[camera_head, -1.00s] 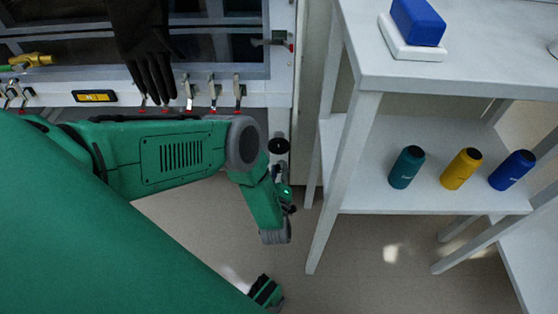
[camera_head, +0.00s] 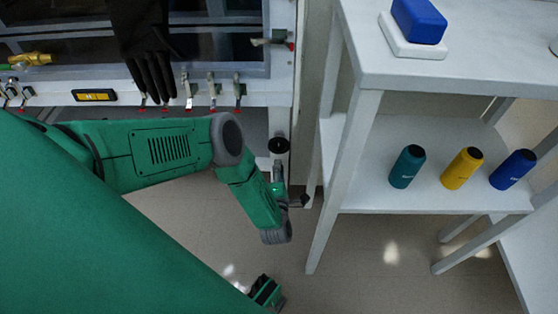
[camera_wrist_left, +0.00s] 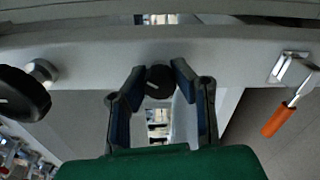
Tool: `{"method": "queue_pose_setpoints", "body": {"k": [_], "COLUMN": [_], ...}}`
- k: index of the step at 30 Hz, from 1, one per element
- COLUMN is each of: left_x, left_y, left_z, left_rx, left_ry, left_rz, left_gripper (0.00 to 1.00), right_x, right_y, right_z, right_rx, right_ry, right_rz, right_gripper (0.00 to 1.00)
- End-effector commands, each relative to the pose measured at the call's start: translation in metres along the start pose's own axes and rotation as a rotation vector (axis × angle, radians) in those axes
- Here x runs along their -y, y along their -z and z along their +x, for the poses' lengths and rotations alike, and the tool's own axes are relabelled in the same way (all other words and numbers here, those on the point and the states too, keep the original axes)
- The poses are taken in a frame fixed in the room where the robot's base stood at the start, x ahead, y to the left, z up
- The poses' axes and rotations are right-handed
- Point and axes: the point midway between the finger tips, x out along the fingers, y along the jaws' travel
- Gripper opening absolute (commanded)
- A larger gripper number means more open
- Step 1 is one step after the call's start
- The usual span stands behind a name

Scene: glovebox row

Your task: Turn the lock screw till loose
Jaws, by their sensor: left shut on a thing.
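The lock screw (camera_wrist_left: 159,82), a small black knob with a pale mark on its face, sits between the fingers of my left gripper (camera_wrist_left: 158,72) in the left wrist view. The dark fingers are shut on it from both sides, below a pale frame bar. In the head view my left gripper (camera_head: 279,178) is small and partly hidden by its own wrist, beside the glovebox's lower right corner post. The lock screw cannot be made out there. My right gripper is not in view.
A larger black knob (camera_wrist_left: 22,94) is at the left in the wrist view, and an orange-handled lever (camera_wrist_left: 278,118) at the right. The head view shows a black glove (camera_head: 148,55), toggle clamps (camera_head: 211,90), and a white shelf (camera_head: 455,75) with bottles close right of the arm.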

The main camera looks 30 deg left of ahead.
Motion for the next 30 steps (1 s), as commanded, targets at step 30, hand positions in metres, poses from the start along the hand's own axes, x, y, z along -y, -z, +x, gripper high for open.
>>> {"method": "queue_pose_setpoints", "body": {"k": [30], "left_x": [0.0073], "left_y": [0.0002], "left_z": [-0.0071], "left_rx": [-0.002], "left_ry": [0.022], "left_rz": [-0.597], "left_gripper": [0.0], "right_x": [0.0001], "right_y": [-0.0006], "right_z": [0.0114], "right_rx": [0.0], "right_ry": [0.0], "right_rz": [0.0], "right_gripper": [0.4]}}
